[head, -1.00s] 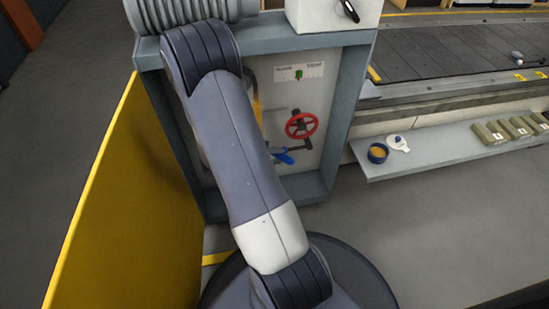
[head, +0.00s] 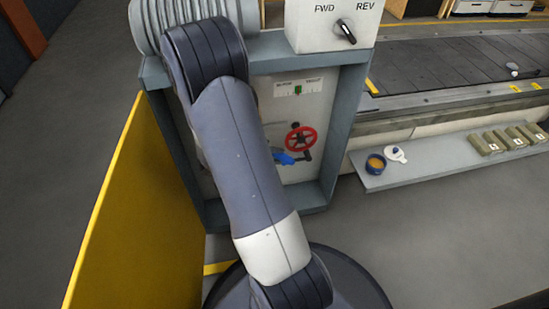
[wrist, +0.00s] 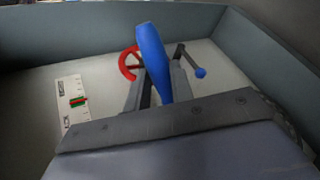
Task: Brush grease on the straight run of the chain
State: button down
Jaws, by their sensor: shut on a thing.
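My gripper (wrist: 156,88) is shut on a blue handle (wrist: 150,50), which stands up between the fingers in the wrist view. I take it for the brush; its bristles are not seen. In the head view my gripper is hidden behind my arm, at the open-fronted grey housing (head: 336,130). A blue piece (head: 284,157) shows just right of my arm there, probably the same handle. The chain is not visible; my arm covers the housing's left part. A tub of orange-yellow grease (head: 375,164) stands open on the shelf, beside a white lid (head: 396,154).
A red handwheel (head: 300,138), a crank with a blue knob (wrist: 200,72) and a gauge (head: 298,89) are inside the housing. A yellow panel (head: 140,200) stands open at left. A FWD/REV switch box (head: 325,25) sits on top. The slat conveyor (head: 450,62) lies right.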

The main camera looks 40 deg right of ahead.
notch_tip(320, 180, up, 15)
jog(key=p, duration=0.7)
jog(key=shift+p, duration=0.3)
dwell(0.9)
jog(key=shift+f+b, duration=7.9)
notch_tip(320, 180, down, 16)
jog(key=shift+w, duration=0.1)
